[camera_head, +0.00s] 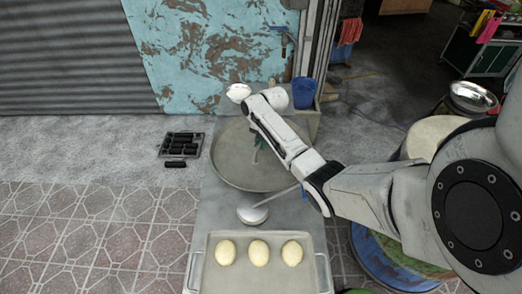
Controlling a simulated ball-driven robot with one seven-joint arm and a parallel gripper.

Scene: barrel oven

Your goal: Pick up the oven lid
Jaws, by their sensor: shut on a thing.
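The oven lid (232,172) is a wide, round grey disc with a raised rim, in the middle of the head view. It looks roughly level, and my arm crosses over its right part. My gripper (257,146) points down at the lid's middle, partly hidden behind my forearm. It is shut on what seems to be the lid's handle, which is too small and covered to make out. I cannot tell whether the lid rests on the surface below or is clear of it.
A tray (259,239) with three pale dough balls stands in front on the grey counter (218,217). A ladle (252,214) lies between tray and lid. A blue cup (304,92) and a white bowl (238,92) are behind. Black pieces lie on a floor grate (180,145) at left.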

